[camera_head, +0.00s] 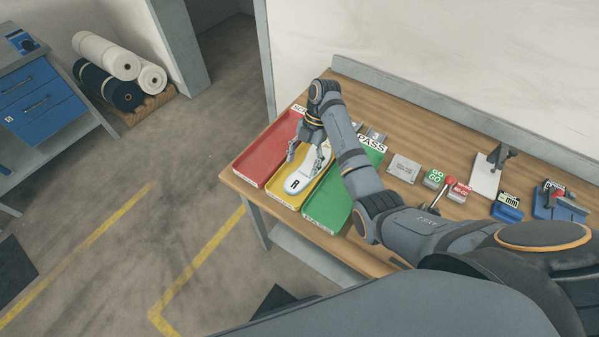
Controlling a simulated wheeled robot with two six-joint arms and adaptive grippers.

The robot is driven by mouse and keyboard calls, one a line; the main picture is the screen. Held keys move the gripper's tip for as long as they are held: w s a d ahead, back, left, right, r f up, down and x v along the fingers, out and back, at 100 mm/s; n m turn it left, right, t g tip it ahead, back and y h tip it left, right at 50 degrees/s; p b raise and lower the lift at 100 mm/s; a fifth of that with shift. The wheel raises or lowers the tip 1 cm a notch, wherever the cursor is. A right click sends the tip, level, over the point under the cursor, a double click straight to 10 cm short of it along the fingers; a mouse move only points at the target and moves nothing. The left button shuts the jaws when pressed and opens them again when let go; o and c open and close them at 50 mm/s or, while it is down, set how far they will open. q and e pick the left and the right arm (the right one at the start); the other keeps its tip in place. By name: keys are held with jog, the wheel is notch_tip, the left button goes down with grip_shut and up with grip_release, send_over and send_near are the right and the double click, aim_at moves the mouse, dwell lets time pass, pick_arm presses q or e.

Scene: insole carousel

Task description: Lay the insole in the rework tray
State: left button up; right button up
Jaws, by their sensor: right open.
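A white insole (299,182) marked "R" lies in the yellow tray (288,197), which is the middle one of three. This looks like the rework tray, but its label is hidden behind my arm. My right gripper (306,156) is open and points down over the far part of the insole, with its fingers close to it. I cannot tell whether the fingers touch the insole. My left gripper is out of view.
The red tray (264,160) is on the left and the green tray (324,207), labelled "PASS", on the right. Gauges, a red-knobbed lever (449,183) and blue holders (507,212) stand further right on the wooden bench (420,128).

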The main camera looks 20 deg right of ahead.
aim_at(308, 170)
jog(key=p+v, duration=0.5)
jog(key=v, duration=0.2)
jog(key=shift+w+r, duration=0.1)
